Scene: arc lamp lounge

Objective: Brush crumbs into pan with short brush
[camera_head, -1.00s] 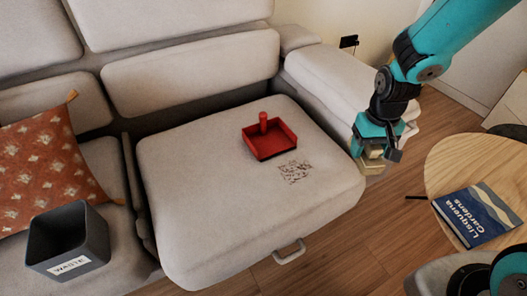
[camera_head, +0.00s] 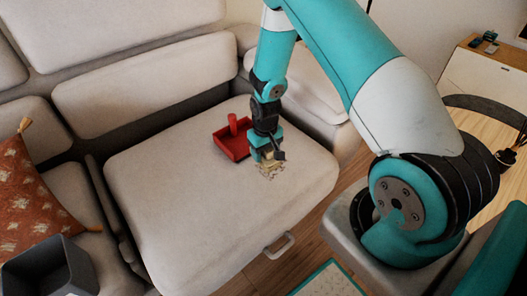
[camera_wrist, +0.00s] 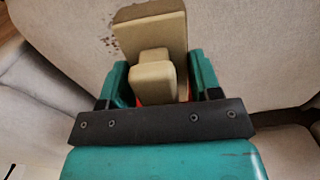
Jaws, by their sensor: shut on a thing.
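My gripper (camera_head: 265,155) is shut on a beige short brush (camera_wrist: 150,33), held by its block-like handle. It is over the front part of the sofa seat, at the far side of the crumbs. The dark crumbs (camera_head: 276,174) lie in a patch on the pale seat, partly hidden by the gripper and brush. In the wrist view some crumbs (camera_wrist: 108,40) show just left of the brush. I cannot tell whether the brush touches the seat. The red pan (camera_head: 230,147) with an upright handle sits on the seat, left of my gripper and apart from the brush.
A dark grey waste bin (camera_head: 45,270) stands at lower left, beside an orange patterned cushion (camera_head: 40,195). The seat cushion (camera_head: 180,220) is clear left of and in front of the crumbs. A metal handle (camera_head: 279,246) sits at its front edge.

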